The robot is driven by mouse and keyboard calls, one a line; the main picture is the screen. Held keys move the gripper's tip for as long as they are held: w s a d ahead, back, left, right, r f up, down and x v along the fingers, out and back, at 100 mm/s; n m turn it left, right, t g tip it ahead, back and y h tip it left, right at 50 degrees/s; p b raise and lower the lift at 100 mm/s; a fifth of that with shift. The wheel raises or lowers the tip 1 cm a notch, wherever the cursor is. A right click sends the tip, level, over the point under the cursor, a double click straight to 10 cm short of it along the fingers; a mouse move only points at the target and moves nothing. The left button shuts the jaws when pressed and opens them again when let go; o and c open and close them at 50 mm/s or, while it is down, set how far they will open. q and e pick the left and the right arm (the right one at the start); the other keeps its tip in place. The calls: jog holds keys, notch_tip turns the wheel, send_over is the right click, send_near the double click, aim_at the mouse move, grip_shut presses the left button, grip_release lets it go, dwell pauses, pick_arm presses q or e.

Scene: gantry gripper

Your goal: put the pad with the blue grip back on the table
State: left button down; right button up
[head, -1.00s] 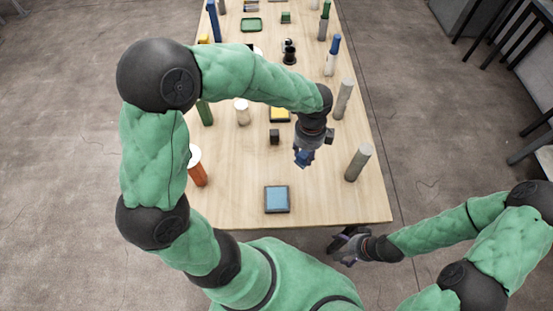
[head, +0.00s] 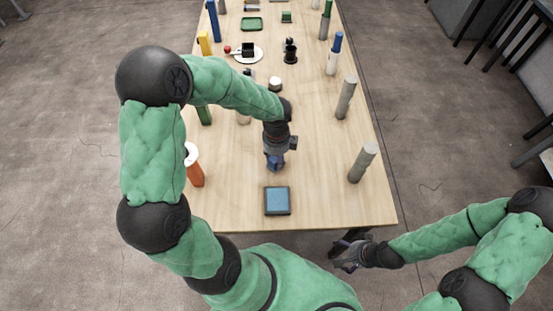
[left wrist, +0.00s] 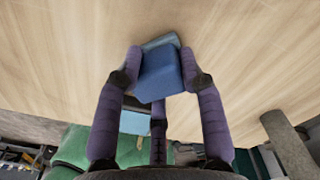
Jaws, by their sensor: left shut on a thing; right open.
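My left gripper (head: 275,164) is shut on the blue grip (left wrist: 161,76), its fingers on either side of it in the left wrist view. A grey-blue edge of the pad (left wrist: 161,40) shows beyond the grip. In the head view the grip is a small dark blue shape under the gripper, just behind a square dark-rimmed tray with a light blue face (head: 277,187). I cannot tell whether the pad touches the table (head: 325,205). My right gripper (head: 350,254) is open and empty, off the table's near right corner.
Grey cylinders stand at the right (head: 361,163) and farther back (head: 345,98). A white plate (head: 247,55) and several posts are farther away. The table between the tray and the near right cylinder is clear.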

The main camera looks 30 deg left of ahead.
pick_arm(q)
jog(key=shift+f, duration=0.25)
jog(key=shift+f, duration=0.15)
jog(key=c, duration=0.8)
grip_release()
notch_tip(320, 180, up, 11)
jog(key=p, duration=0.3)
jog(key=shift+p, duration=0.4)
jog(key=shift+r, duration=0.65)
